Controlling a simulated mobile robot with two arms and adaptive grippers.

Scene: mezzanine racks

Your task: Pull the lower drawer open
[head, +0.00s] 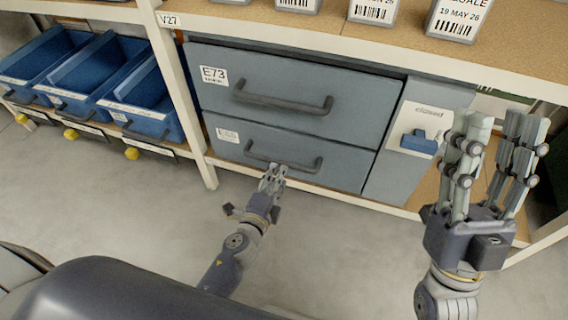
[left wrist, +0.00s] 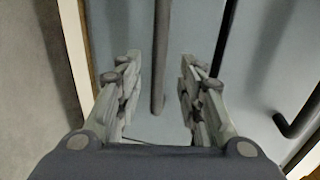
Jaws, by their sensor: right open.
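The lower drawer (head: 345,165) is a grey-blue front with a dark bar handle (head: 302,168) and a small white label, below the E73 drawer (head: 345,98). It looks shut, flush with the cabinet. My left gripper (head: 274,168) is at this handle, near its middle. In the left wrist view my left gripper (left wrist: 160,60) is open, with the lower handle (left wrist: 160,85) between its two fingers and visible gaps on both sides. I cannot tell whether the fingertips touch the drawer front. My right gripper (head: 500,122) is open and empty, raised in front of the cabinet's right side.
A panel marked "closed" (head: 415,120) with a blue slider (head: 420,142) is right of the drawers. Blue bins (head: 95,75) fill the rack at left. A rack post (head: 178,85) stands left of the drawers. The floor (head: 330,235) in front is clear.

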